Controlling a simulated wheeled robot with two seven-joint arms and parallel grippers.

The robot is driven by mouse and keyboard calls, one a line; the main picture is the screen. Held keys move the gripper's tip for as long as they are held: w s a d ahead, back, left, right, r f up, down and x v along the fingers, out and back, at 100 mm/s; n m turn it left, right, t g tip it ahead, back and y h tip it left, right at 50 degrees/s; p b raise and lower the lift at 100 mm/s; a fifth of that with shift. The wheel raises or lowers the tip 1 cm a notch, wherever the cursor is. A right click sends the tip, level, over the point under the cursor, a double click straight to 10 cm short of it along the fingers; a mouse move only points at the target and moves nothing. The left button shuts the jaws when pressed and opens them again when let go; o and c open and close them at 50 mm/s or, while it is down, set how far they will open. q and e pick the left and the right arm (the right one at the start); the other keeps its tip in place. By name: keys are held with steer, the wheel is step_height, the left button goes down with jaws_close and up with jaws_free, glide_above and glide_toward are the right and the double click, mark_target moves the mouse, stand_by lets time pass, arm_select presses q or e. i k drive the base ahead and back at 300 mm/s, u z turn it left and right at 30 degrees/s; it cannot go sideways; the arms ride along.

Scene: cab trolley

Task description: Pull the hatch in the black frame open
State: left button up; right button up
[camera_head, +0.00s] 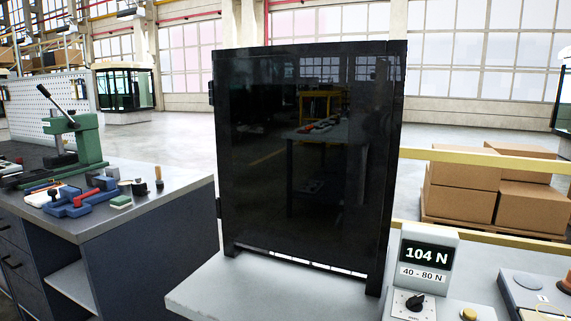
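The hatch (300,160) is a dark, glossy, see-through panel in the middle of the head view. It sits in an upright black frame (395,170) on a light grey bench top. It looks shut, lying about flush with the frame; a small gap at its right edge cannot be ruled out. Small black hinge-like parts (211,93) show on its left edge. No handle can be made out on the dark face. A thin bright strip shows along its bottom edge. Neither of my grippers is in view.
The grey bench top (240,290) extends before the frame. At right stand a force display (427,254) reading "104 N" over "40 - 80 N" and a dial box (413,304). A workbench with tools (100,200) is left. Boxes (500,190) lie behind a yellow rail.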

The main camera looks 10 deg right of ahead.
mark_target(303, 140)
steer(key=k, duration=1.2)
steer(key=u, duration=0.8)
steer(key=i, duration=1.3)
steer(key=z, duration=0.8)
